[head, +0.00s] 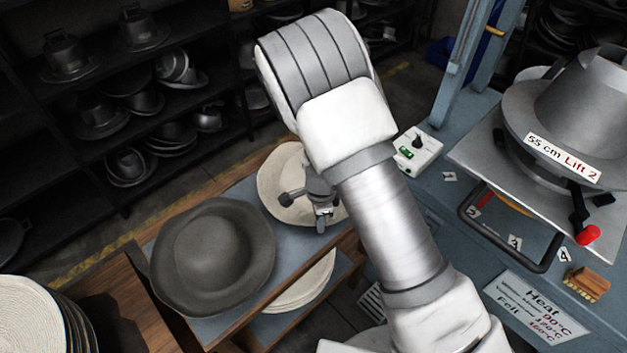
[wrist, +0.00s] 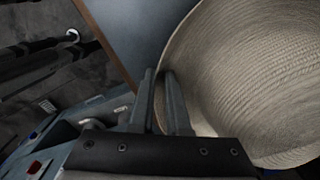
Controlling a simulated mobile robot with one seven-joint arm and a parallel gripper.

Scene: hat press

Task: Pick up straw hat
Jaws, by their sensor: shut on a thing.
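The straw hat (head: 281,188) is pale cream and lies at the right end of the blue-grey table top, partly hidden by my arm. In the wrist view the woven straw hat (wrist: 250,75) fills the right side. My gripper (head: 323,222) is at the hat's near edge. In the wrist view my gripper (wrist: 166,75) has its two fingers close together, shut on the edge of the hat, with one finger seen on each side of it. Whether the hat is clear of the table cannot be told.
A dark grey felt hat (head: 213,254) lies left on the table (head: 180,222). More pale hats (head: 303,287) lie on a lower shelf. A hat stack (head: 38,318) stands at lower left. The metal press (head: 590,110) stands right, near a white switch box (head: 418,150).

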